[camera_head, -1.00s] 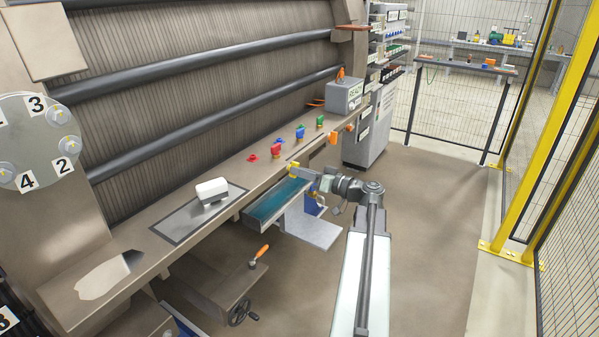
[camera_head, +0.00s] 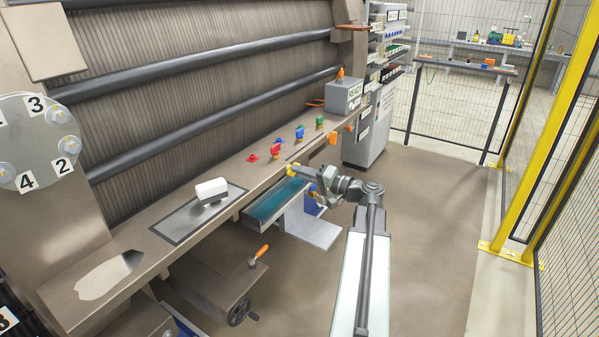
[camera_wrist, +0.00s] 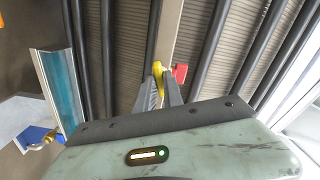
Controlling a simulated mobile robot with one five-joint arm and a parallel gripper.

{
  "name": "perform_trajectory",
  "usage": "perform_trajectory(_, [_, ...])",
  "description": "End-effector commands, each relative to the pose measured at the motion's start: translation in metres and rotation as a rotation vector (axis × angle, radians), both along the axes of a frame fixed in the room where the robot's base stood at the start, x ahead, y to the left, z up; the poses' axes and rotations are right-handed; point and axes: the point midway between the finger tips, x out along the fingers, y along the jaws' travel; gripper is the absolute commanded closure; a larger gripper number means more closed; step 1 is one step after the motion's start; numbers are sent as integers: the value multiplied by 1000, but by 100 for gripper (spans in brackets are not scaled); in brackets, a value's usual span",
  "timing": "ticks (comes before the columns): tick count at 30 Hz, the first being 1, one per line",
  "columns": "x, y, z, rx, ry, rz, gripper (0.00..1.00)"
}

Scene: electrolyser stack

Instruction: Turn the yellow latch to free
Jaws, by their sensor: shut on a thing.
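The yellow latch (camera_head: 292,169) is at the front edge of the bench, above the blue tray. My gripper (camera_head: 298,170) reaches it from the right in the head view. In the wrist view the yellow latch (camera_wrist: 158,72) shows between and just past the fingertips of my gripper (camera_wrist: 164,84), which is shut on it. The fingers hide part of the latch, and its exact angle is hard to tell. A red part (camera_wrist: 180,73) shows just right of the fingertips in the wrist view.
Red, blue and green knobs (camera_head: 300,131) stand on the bench behind the latch. The blue-lined tray (camera_head: 275,203) hangs under the bench edge. The floor to the right of my arm is clear.

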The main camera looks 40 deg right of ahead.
Motion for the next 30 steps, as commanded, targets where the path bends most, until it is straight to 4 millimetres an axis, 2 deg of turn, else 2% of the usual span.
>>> perform_trajectory(9, [0, -1, 1, 42, 8, -4, 100])
perform_trajectory(17, [0, -1, 1, 385, 92, -4, 100])
perform_trajectory(18, [0, -1, 1, 387, 92, -4, 80])
perform_trajectory(20, [0, -1, 1, 384, 93, -3, 63])
perform_trajectory(21, [0, -1, 1, 383, 93, -3, 60])
perform_trajectory(30, [-1, -1, 0, 380, 93, -1, 60])
